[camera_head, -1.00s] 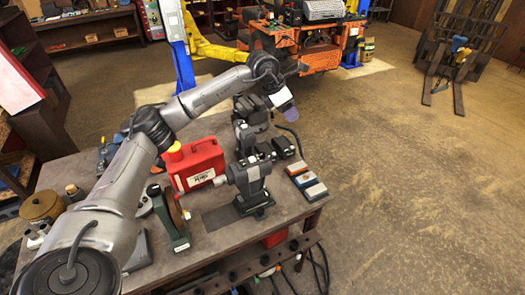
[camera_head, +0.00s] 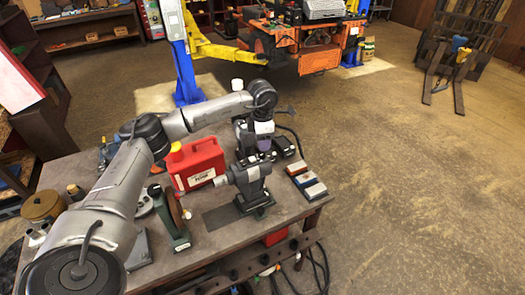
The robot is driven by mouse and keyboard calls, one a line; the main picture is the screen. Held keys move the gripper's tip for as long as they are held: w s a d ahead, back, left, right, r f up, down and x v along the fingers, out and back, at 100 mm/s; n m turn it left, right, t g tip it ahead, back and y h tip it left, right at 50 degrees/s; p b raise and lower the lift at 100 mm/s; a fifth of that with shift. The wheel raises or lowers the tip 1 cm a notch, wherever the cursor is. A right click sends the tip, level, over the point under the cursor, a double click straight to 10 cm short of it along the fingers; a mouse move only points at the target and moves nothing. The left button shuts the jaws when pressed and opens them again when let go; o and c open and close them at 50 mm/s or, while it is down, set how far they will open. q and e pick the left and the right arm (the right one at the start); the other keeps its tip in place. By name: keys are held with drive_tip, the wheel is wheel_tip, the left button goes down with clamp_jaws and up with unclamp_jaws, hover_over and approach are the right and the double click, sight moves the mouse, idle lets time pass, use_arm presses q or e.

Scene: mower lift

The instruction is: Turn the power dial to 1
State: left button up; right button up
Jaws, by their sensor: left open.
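My left arm reaches in from the left over the workbench (camera_head: 300,213). Its wrist points down behind the grey vise (camera_head: 250,184), beside a dark machine (camera_head: 243,138) on the bench. My left gripper (camera_head: 268,157) is open at the end of that wrist, small and partly hidden, and I see nothing held in it. I cannot make out the power dial or its markings. Whether the gripper touches the dark machine cannot be told. My right gripper is not in view.
A red jerry can (camera_head: 196,162) stands left of the vise, with a green tool (camera_head: 172,218) in front. Several small blocks (camera_head: 306,181) lie at the bench's right edge. An orange mower (camera_head: 318,57) is behind.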

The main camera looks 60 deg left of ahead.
sight(263, 154)
use_arm(q)
drive_tip(key=shift+f+p, duration=0.3)
drive_tip(key=shift+f, duration=2.55)
drive_tip(key=c, duration=0.9)
drive_tip(key=n, duration=0.4)
drive_tip(key=shift+p, duration=0.35)
drive_tip(key=shift+c, duration=0.2)
drive_tip(key=o, duration=0.7)
drive_tip(key=shift+o, duration=1.2)
